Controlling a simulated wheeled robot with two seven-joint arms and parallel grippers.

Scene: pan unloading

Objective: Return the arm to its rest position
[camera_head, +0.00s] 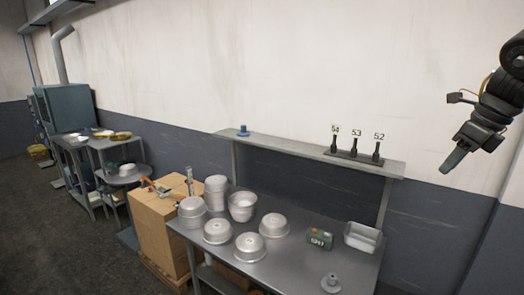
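My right gripper (462,153) is at the upper right, raised in front of the wall and well above the table. It holds nothing that I can see, and from this side I cannot tell how far its fingers are apart. My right arm comes in from the right edge. My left gripper is out of view. Several silver pans stand on the metal table, among them an upright open one (242,206) and an upside-down one (249,246). None of them touches my gripper.
The metal table (300,268) also holds a green box with a display (320,239) and a metal tray (362,237). A shelf (300,151) with numbered posts stands behind. A cardboard box (160,232) is at the left. The air around my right gripper is clear.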

